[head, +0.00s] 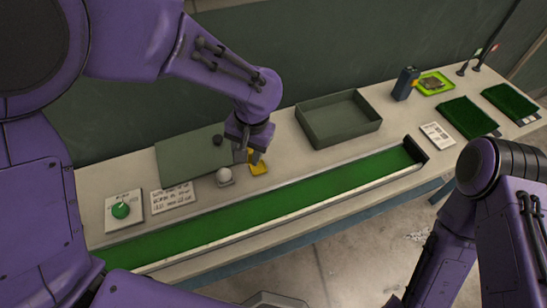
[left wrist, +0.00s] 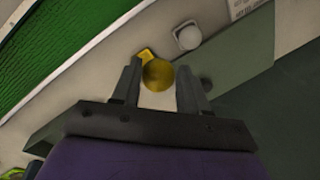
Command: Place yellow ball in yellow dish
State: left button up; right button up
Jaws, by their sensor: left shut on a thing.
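My left gripper (head: 249,158) is shut on the yellow ball (left wrist: 158,74), which sits between its two fingers in the left wrist view. In the head view the ball is mostly hidden by the fingers. The yellow dish (head: 259,169) is a small square on the table, just below and beside the gripper. In the left wrist view the dish (left wrist: 147,53) shows partly behind the ball. I cannot tell the exact height of the ball over the dish. My right arm is at the right, with its gripper out of view.
A white ball (head: 223,174) sits in a pale dish left of the yellow one. A dark ball (head: 217,140) is on the grey-green mat (head: 180,160). An empty grey-green tray (head: 312,130) stands to the right. A green turf channel (head: 290,200) runs along the front.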

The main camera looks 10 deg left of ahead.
pick_arm(q)
jog(key=s+d+r+m+t, duration=0.1)
jog(key=s+d+r+m, duration=0.3)
jog(key=s, duration=0.6)
jog(key=shift+n, duration=0.5)
jog(key=w+a+f, duration=0.1)
jog(key=w+f, duration=0.2)
jog(key=w, duration=0.1)
jog(key=w+a+f+b, duration=0.1)
jog(key=w+f, duration=0.3)
jog(key=w, duration=0.1)
jog(key=w+a+f+b, duration=0.1)
jog(key=w+f, duration=0.2)
jog(key=w, duration=0.1)
jog(key=shift+w+a+f, duration=0.2)
jog(key=shift+w+a, duration=0.05)
jog(key=shift+w, duration=0.1)
notch_tip(320, 180, down, 3)
jog(key=shift+w+r, duration=0.15)
jog(key=shift+f, duration=0.2)
pick_arm(e)
jog(key=shift+s+a+f, duration=0.2)
jog(key=shift+s+f, duration=0.5)
jog(key=shift+f, duration=0.05)
